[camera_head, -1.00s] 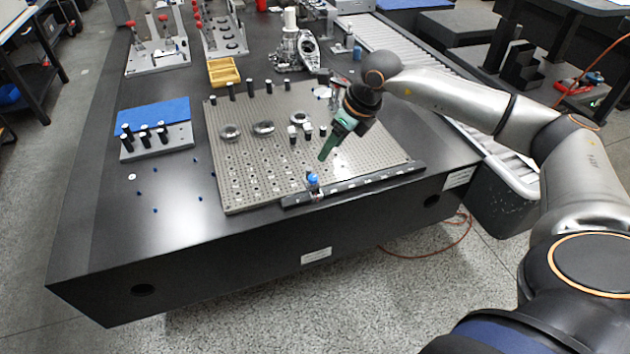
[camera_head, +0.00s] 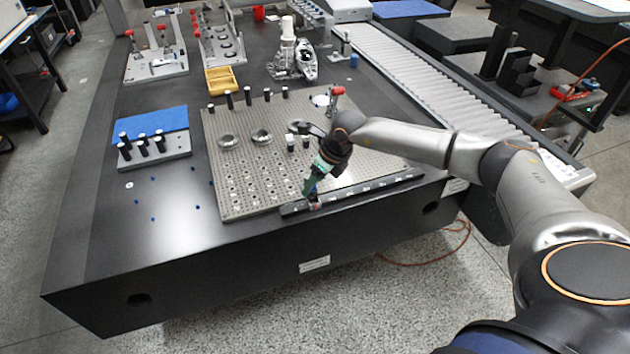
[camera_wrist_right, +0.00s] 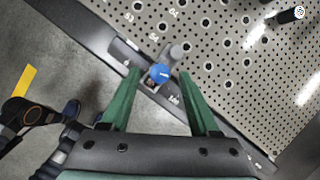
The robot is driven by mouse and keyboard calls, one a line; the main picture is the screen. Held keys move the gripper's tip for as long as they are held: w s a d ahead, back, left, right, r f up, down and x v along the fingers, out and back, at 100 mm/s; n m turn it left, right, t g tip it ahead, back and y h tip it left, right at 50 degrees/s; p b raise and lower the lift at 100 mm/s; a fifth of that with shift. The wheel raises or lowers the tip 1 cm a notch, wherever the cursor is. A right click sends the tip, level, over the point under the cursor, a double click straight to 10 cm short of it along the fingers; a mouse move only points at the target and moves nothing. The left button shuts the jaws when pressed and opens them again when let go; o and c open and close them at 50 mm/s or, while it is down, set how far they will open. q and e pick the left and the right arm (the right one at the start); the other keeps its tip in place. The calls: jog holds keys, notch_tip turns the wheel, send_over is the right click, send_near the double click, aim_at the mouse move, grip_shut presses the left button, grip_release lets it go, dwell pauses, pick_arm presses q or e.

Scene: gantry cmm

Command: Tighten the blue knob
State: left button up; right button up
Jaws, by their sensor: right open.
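The blue knob (camera_wrist_right: 159,73) sits on a small grey clamp fitting (camera_wrist_right: 176,54) at the black rail (camera_wrist_right: 206,113) along the plate's front edge. My right gripper (camera_wrist_right: 160,76) has green fingers, spread open, with the knob between and just beyond the tips in the right wrist view. Contact between fingers and knob cannot be made out. In the head view my right gripper (camera_head: 308,192) points down at the rail, and its fingers hide most of the knob. My left gripper is not in view.
The perforated plate (camera_head: 238,190) lies behind the rail, with black posts and metal rings on it. A black-post block (camera_head: 155,155) and blue mat (camera_head: 150,118) lie to the left. The dark table's front edge (camera_head: 200,255) is close to the rail.

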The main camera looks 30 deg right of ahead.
grip_shut()
dwell(0.5)
